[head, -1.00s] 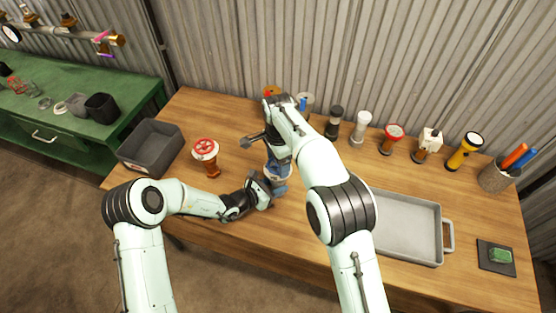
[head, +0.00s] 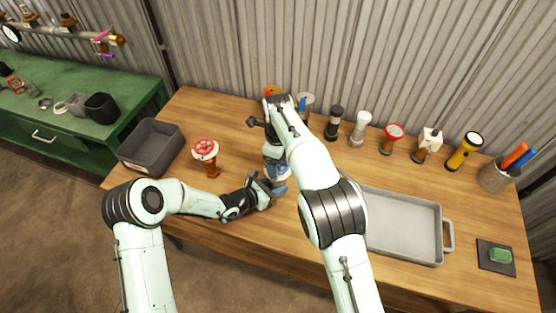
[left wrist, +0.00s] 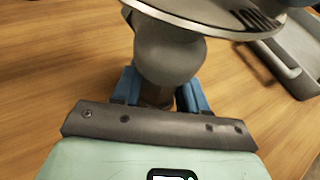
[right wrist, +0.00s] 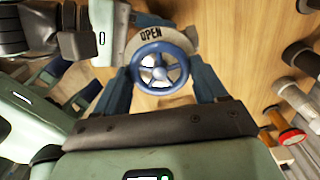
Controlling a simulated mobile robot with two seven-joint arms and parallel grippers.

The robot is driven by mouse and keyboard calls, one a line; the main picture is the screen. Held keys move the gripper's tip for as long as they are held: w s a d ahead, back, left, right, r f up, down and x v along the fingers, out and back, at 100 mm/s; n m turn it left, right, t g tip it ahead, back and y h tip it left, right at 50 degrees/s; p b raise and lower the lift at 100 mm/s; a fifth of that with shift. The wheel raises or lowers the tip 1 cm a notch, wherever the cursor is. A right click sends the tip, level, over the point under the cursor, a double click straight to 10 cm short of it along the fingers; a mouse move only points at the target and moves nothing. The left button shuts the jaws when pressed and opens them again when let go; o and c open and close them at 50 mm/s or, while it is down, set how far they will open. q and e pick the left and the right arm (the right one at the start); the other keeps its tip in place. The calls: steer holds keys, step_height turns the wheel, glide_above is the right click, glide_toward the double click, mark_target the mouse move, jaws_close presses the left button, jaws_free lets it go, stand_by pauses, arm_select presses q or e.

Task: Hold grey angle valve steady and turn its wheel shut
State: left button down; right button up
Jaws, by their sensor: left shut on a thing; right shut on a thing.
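The grey angle valve is mostly hidden by my arms in the head view. In the left wrist view its rounded grey body (left wrist: 168,50) stands upright between the blue fingers of my left gripper (left wrist: 160,95), which is shut on it low down. A pale round plate sits above the body. In the right wrist view the valve's blue spoked wheel (right wrist: 160,68) is seen from above, between the fingers of my right gripper (right wrist: 160,80), which is shut on it. The plate's word OPEN (right wrist: 151,34) shows beyond the wheel.
A red-wheeled valve (head: 206,155) stands left of my grippers, near a dark grey bin (head: 128,155). A grey tray (head: 405,225) lies to the right. Several fittings and a yellow torch (head: 464,151) line the back. The wooden table (head: 230,250) is clear in front.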

steer(key=shift+m, duration=0.6)
arm_select(q)
steer(key=shift+a, duration=0.1)
arm_select(e)
steer(key=shift+m, duration=0.3)
steer(key=o, duration=1)
steer(key=shift+o, duration=0.2)
steer(key=shift+r, duration=0.1)
step_height(320, 180, up, 12)
arm_select(q)
steer(key=c, duration=0.5)
jaws_free()
